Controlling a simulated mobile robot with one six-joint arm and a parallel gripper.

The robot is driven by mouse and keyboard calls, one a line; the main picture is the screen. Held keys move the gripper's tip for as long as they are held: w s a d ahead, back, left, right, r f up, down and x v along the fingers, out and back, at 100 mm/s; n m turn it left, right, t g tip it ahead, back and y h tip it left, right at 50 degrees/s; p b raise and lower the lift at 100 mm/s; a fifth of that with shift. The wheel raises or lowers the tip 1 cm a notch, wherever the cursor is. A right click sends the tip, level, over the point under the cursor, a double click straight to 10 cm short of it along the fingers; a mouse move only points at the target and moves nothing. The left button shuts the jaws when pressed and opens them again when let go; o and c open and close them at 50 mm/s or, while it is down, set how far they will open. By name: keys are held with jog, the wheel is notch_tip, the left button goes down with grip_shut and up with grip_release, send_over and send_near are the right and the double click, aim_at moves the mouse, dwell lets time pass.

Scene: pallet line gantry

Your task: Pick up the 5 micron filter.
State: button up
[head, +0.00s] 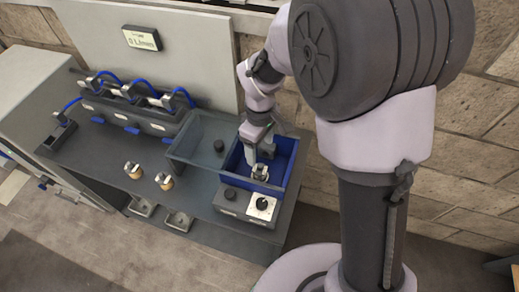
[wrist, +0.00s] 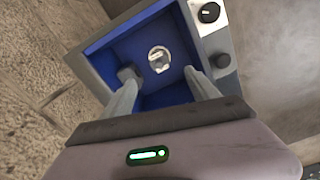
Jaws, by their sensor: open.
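A small round pale piece with a raised grip (wrist: 159,58) lies in the blue bin (wrist: 112,50). No label on it is legible, so I cannot tell whether it is the 5 micron filter. My gripper (wrist: 160,74) is open, with its fingers apart and the piece showing between and just beyond the tips. In the head view my gripper (head: 263,156) reaches down into the blue bin (head: 291,150), close above the piece (head: 260,173).
A grey-walled bin (head: 192,153) with a dark round piece in it adjoins the blue bin's left. A control box (head: 236,204) with knobs sits at its front. A rack with blue hoses (head: 130,112) stands at the back left. The back panel bears a sign (head: 142,38).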

aim_at(260, 170)
notch_tip(260, 170, down, 14)
jog(key=b, duration=0.5)
jog(key=shift+w+r, duration=0.1)
jog(key=shift+w, duration=0.05)
jog(key=shift+r, duration=0.15)
jog(key=shift+c, duration=0.7)
grip_shut()
